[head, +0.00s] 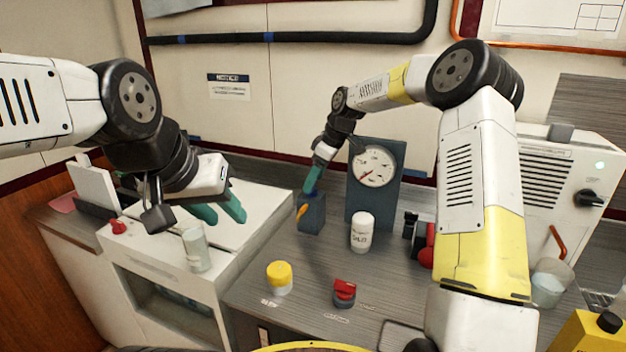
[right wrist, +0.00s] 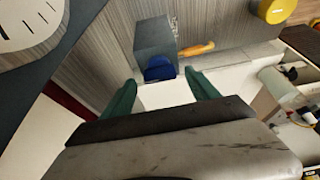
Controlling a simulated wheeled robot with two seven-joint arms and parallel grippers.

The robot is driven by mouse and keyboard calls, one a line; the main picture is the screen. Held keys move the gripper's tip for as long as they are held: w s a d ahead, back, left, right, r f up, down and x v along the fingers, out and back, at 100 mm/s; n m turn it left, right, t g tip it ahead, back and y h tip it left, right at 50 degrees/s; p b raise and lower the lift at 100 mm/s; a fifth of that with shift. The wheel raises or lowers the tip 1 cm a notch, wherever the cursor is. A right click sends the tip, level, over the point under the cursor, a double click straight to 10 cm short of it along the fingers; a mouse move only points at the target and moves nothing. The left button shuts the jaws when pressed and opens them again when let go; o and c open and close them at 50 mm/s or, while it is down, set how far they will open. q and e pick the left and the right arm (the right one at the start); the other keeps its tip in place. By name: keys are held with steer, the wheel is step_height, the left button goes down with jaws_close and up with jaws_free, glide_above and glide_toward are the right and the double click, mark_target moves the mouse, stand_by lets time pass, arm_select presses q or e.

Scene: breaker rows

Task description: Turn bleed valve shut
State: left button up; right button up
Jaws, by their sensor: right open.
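A blue-grey block (head: 312,216) stands left of the pressure gauge (head: 373,166), with an orange lever (head: 302,211) on its side. In the right wrist view, the block (right wrist: 153,38) carries a blue knob (right wrist: 160,70), and the orange lever (right wrist: 197,49) sticks out to the right. I read no label naming the bleed valve. My right gripper (head: 311,184) is open above the block; in the wrist view its green fingertips (right wrist: 159,79) lie on either side of the blue knob, seemingly apart from it. My left gripper (head: 226,214) is open and empty above the white cabinet.
On the bench are a white bottle (head: 362,232), a yellow button (head: 279,276) and a red knob (head: 344,291). A glass (head: 196,250) stands on the white cabinet (head: 265,205). A white machine (head: 552,180) and a beaker (head: 550,284) are at the right. Bare bench lies in front of the block.

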mark_target(322, 196)
steer(key=w+v, duration=0.1)
steer(key=v, duration=0.5)
steer(key=shift+s+r, duration=0.25)
steer(key=shift+s, duration=0.3)
steer(key=shift+d, duration=0.15)
